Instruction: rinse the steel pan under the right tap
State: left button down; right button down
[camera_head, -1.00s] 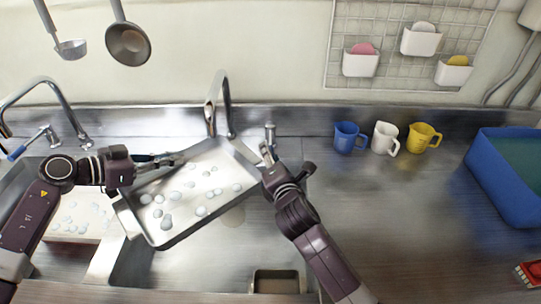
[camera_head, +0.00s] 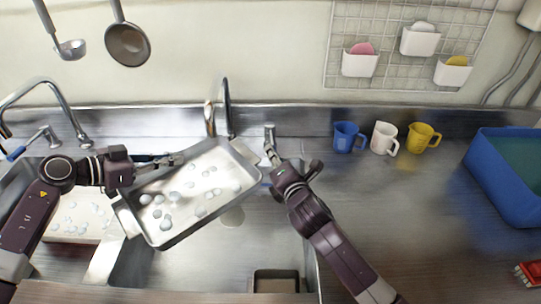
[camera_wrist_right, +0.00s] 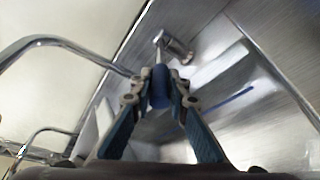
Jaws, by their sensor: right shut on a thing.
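The steel pan (camera_head: 218,153) is tilted above the right sink, with several pale suds blobs on its inside. My left gripper (camera_head: 178,159) is at the pan's upper left rim and looks shut on it. The right tap (camera_head: 228,105) stands behind the pan, its spout near the pan's back edge. I cannot make out a water stream. My right gripper (camera_head: 273,155) is shut on the right tap's blue lever (camera_wrist_right: 160,88), right of the spout. The lever's steel valve (camera_wrist_right: 174,48) shows beyond the fingers in the right wrist view.
The left tap (camera_head: 55,92) stands over the left sink, where a sudsy pale board or tray (camera_head: 82,217) lies. Blue (camera_head: 346,138), white (camera_head: 384,138) and yellow (camera_head: 423,137) mugs stand right of my right gripper. A blue bin (camera_head: 500,185) is far right. The right counter's middle is clear.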

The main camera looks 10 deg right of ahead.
jog(key=shift+d+n+y, duration=0.8)
jog(key=shift+d+y, duration=0.15)
jog(key=shift+y, duration=0.15)
jog(key=shift+g, duration=0.3)
jog(key=c, duration=1.8)
grip_release()
jog(key=shift+c, duration=0.2)
jog(key=shift+s, duration=0.1)
jog(key=v, duration=1.2)
jog(key=shift+f, duration=0.1)
